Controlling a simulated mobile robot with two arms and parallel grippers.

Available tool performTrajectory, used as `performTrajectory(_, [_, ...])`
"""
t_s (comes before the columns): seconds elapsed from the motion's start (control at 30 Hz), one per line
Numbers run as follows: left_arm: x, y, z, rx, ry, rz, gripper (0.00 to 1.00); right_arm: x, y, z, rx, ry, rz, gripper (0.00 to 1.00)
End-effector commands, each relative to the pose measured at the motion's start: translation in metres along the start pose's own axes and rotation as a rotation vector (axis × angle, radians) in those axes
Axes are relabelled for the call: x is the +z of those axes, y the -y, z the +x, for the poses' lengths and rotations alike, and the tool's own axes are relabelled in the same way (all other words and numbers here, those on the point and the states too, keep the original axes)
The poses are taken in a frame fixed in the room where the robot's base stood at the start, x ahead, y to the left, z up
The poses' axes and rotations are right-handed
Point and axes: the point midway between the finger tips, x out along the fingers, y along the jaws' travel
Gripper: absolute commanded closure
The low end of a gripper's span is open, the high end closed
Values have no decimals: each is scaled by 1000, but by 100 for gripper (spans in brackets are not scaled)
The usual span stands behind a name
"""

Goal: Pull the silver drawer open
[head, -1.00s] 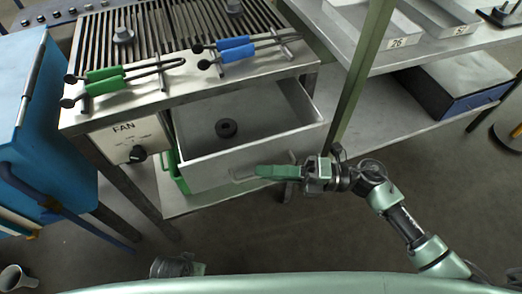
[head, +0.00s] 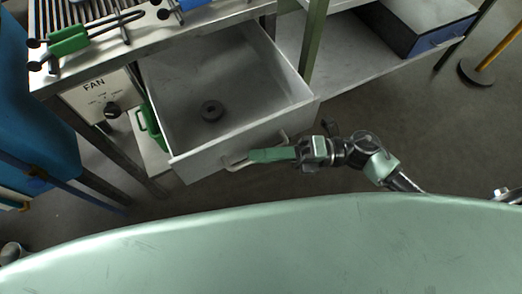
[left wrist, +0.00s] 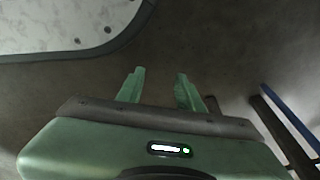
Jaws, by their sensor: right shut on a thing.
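The silver drawer (head: 190,166) is pulled well out from under the grill bench in the head view, with its inside showing. My right gripper (head: 262,155), with green fingers, is shut on the bar handle (head: 231,163) at the drawer's front. The fingers hide the middle of the handle. My left gripper (left wrist: 160,88) shows only in the left wrist view. Its two green fingers are apart with nothing between them, above the dark floor.
A FAN control panel (head: 97,95) is left of the drawer, and a green object (head: 149,121) shows beside the drawer's left wall. Green-handled tongs (head: 70,40) lie on the bench top. A blue cabinet (head: 22,120) stands at the left. A green post (head: 312,45) rises close to the drawer's right.

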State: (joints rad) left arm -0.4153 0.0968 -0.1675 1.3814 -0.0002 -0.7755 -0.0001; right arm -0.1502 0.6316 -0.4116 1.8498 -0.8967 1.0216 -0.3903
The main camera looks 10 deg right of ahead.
Motion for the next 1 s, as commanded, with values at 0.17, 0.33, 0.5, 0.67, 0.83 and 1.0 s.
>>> performTrajectory(0.17, [0, 0, 0, 0, 0, 0, 64, 1, 1, -1, -2, 1, 0, 100])
performTrajectory(0.33, [0, 0, 0, 0, 0, 0, 64, 0, 0, 0, -2, 1, 0, 68])
performTrajectory(0.5, [0, 0, 0, 0, 1, 0, 64, 0, 0, 0, -1, 1, 0, 68])
performTrajectory(0.67, [1, 0, 1, 0, 5, 0, 64, 0, 2, -8, -4, 1, 2, 68])
performTrajectory(0.83, [-5, 0, -3, 0, 2, -1, 64, 0, 3, -37, -6, 1, 3, 68])
performTrajectory(1.0, [-17, 1, -11, -1, -13, -3, 64, 0, 2, -64, -4, 2, 2, 68])
